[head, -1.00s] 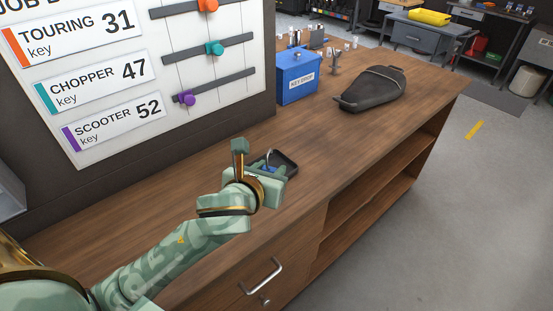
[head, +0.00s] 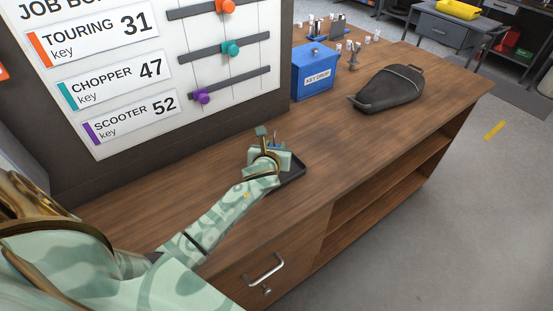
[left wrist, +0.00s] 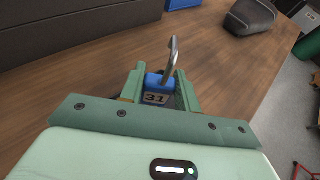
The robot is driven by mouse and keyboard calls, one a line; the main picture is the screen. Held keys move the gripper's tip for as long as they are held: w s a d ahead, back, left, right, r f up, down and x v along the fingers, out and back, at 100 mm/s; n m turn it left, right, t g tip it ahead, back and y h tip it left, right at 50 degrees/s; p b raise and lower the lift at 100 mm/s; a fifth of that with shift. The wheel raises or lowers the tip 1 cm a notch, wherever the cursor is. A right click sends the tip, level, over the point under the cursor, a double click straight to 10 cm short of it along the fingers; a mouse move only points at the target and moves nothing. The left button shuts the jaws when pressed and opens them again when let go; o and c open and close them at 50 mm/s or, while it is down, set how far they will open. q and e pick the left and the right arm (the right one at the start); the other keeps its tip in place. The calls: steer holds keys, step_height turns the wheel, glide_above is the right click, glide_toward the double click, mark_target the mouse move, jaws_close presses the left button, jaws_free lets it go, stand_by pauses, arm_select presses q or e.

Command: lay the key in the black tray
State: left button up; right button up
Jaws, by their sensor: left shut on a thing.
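My left gripper (head: 270,155) reaches over the bench from the left, at the black tray (head: 290,177). It covers part of the tray. In the left wrist view the left gripper (left wrist: 160,88) is shut on the key, which has a blue tag marked 31 (left wrist: 155,92) and a metal part (left wrist: 171,58) sticking up and forward. In the head view the key is mostly hidden by the gripper. I cannot tell whether the key touches the tray. My right gripper is not in view.
A blue key drop box (head: 313,82) and a black motorcycle seat (head: 388,90) stand farther along the wooden bench (head: 340,140). The job board (head: 150,70) with TOURING 31, CHOPPER 47 and SCOOTER 52 rises behind. The bench right of the tray is clear.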

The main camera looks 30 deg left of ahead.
arm_select(q)
steer(key=shift+w+f, duration=0.25)
steer(key=shift+f, duration=0.15)
steer(key=f, duration=0.1)
steer(key=f+b, duration=0.1)
steer(key=f, duration=0.1)
steer(key=shift+w+f+b, duration=0.25)
steer(key=shift+w+b, duration=0.05)
steer(key=shift+b, duration=0.05)
steer(key=shift+a+f, duration=0.1)
steer(key=shift+f, duration=0.1)
steer(key=o, duration=1)
steer(key=shift+c, duration=0.2)
